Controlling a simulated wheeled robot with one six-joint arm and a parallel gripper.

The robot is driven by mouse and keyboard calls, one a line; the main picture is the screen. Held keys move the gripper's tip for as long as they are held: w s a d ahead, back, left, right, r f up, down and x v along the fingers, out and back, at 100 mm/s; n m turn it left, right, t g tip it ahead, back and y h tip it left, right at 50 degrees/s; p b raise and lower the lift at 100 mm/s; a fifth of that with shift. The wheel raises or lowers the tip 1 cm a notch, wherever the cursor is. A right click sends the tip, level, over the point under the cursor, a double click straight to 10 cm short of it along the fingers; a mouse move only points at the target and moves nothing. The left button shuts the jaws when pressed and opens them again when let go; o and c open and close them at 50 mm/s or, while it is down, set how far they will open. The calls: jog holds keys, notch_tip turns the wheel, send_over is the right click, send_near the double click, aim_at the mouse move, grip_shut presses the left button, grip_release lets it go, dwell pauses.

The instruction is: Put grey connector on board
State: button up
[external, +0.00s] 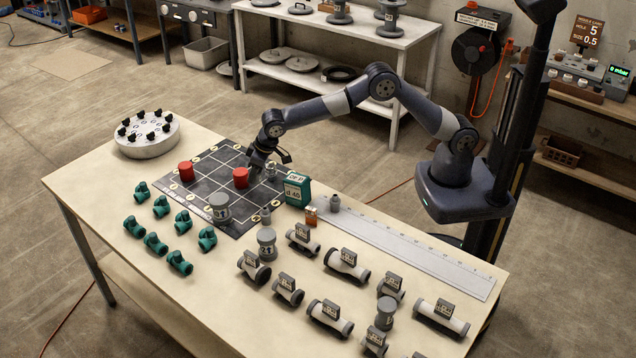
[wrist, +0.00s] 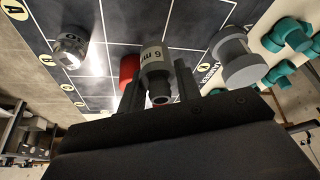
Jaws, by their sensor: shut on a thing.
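My gripper (external: 255,172) is over the right part of the dark gridded board (external: 205,163), beside a red cylinder (external: 241,178). In the wrist view its two fingers (wrist: 158,82) are shut on a grey connector (wrist: 157,57) with a pale printed label. The held connector is mostly hidden in the external view. I cannot tell whether it touches the board. A small shiny grey piece (external: 270,170) stands on the board's right side.
Another red cylinder (external: 186,172) stands on the board's left side. Several teal fittings (external: 155,243) lie in front of the board. A green box (external: 297,189) stands right of it. Several labelled grey pipe pieces (external: 329,315) and a long ruler (external: 400,245) cover the table's right.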

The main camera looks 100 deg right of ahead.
jog(key=shift+f+p, duration=0.45)
jog(key=shift+f, duration=3.15)
jog(key=shift+f, duration=0.25)
jog(key=o, duration=1)
jog(key=shift+o, duration=0.2)
jog(key=shift+r, duration=0.2)
jog(key=shift+r, duration=0.2)
jog(key=b+v, duration=0.1)
jog(key=v, duration=1)
jog(key=shift+s+a+r, duration=0.2)
jog(key=shift+s+r, duration=0.05)
jog(key=shift+r, duration=0.05)
